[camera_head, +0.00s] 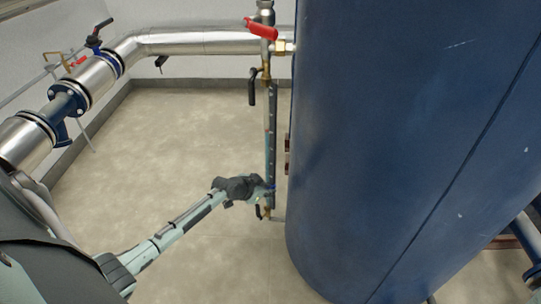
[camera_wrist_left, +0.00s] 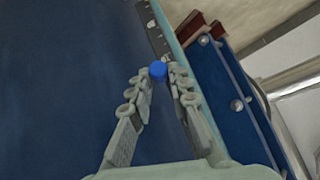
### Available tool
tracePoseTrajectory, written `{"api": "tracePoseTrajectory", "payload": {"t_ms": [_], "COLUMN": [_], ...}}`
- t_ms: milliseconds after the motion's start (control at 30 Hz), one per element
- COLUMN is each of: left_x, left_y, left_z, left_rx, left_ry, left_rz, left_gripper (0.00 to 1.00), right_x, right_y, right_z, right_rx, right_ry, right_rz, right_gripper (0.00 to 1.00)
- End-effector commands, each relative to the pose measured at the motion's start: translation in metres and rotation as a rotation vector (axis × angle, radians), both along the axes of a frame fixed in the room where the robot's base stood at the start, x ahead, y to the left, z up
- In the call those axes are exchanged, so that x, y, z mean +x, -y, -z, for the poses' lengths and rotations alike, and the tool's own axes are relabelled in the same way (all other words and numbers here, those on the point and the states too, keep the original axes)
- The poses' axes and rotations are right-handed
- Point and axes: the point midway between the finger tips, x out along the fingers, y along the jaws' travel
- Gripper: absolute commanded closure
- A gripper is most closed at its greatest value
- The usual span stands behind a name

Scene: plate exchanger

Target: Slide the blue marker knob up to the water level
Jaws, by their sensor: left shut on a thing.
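The blue marker knob (camera_wrist_left: 158,70) shows in the left wrist view between the fingertips of my left gripper (camera_wrist_left: 160,78), which is shut on it. The knob sits beside the marked scale of the level gauge (camera_wrist_left: 150,27). In the head view the level gauge (camera_head: 270,145) is a narrow upright column left of the tank. My left gripper (camera_head: 268,189) is at its lower part, and only a trace of blue shows there. I cannot make out the water level. My right gripper is not in view.
The large blue tank (camera_head: 400,140) stands close to the right of the gauge. A red-handled valve (camera_head: 262,28) and a black lever (camera_head: 251,88) are above. Insulated silver pipes (camera_head: 200,42) run along the wall at the upper left. The floor left of the gauge is clear.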

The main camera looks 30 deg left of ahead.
Motion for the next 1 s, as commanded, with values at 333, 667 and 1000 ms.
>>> {"api": "tracePoseTrajectory", "payload": {"t_ms": [333, 667, 1000], "left_x": [-0.001, -0.001, -0.001], "left_y": [-0.002, -0.002, -0.002], "left_z": [-0.013, -0.024, -0.024], "left_rx": [0.004, 0.004, 0.004], "left_ry": [-0.003, -0.003, -0.004], "left_rz": [-0.001, -0.001, -0.001], "left_gripper": [1.0, 1.0, 1.0], "right_x": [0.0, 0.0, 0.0], "right_y": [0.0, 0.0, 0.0], "right_z": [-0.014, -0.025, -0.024], "right_rx": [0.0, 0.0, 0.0], "right_ry": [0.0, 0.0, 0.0], "right_rz": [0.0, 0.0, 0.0], "right_gripper": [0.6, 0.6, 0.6]}}
